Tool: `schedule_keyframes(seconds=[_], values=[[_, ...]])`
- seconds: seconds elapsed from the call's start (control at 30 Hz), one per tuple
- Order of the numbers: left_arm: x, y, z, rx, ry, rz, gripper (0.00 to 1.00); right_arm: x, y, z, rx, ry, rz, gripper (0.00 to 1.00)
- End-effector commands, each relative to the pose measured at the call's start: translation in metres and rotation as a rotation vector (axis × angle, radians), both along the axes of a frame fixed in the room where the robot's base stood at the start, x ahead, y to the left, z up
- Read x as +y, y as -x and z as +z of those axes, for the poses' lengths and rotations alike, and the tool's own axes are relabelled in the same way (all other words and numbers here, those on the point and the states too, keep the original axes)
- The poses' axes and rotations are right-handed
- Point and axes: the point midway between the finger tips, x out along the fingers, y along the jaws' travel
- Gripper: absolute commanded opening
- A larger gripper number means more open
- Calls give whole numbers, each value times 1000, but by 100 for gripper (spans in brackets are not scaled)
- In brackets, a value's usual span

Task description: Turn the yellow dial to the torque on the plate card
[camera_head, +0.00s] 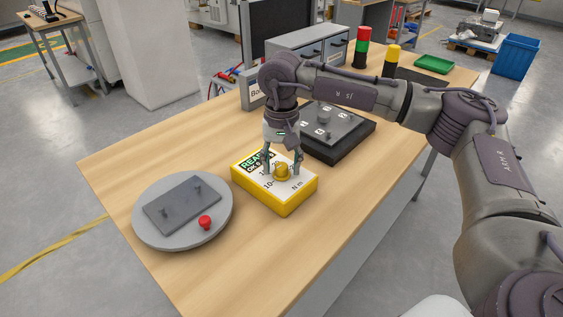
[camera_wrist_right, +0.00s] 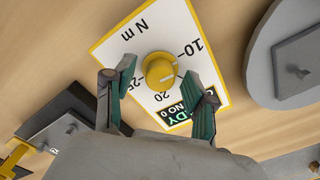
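The yellow dial (camera_head: 282,173) sits on a yellow box (camera_head: 285,209) with a white face marked "N m". In the right wrist view, the dial (camera_wrist_right: 159,72) has 10, 20 and 25 legible around it; I cannot tell its exact setting. A green display (camera_head: 258,160) reads "READY"; its second line is partly hidden. My right gripper (camera_head: 283,164) points down over the box. Its fingers are apart, one on each side of the dial, with gaps visible in the wrist view (camera_wrist_right: 152,88). I cannot make out readable torque text on any plate card. My left gripper is not in view.
A round grey turntable (camera_head: 150,231) with a dark plate (camera_head: 181,201) and a red knob (camera_head: 205,222) stands left of the box. A dark tray (camera_head: 355,143) with white labels lies behind. The front-right tabletop is clear.

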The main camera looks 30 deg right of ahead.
Motion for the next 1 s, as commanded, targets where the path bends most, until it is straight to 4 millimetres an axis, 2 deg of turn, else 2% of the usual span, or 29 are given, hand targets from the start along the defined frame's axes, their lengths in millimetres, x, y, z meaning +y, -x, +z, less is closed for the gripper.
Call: schedule_keyframes(seconds=[0.03,0.33,0.67,1.0], values=[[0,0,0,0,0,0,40,0,0,0,0,0,0,49],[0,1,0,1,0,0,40,0,0,0,0,0,-1,0],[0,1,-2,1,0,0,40,0,0,0,0,0,-40,0],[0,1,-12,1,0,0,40,0,-1,-1,-1,0,-262,0]])
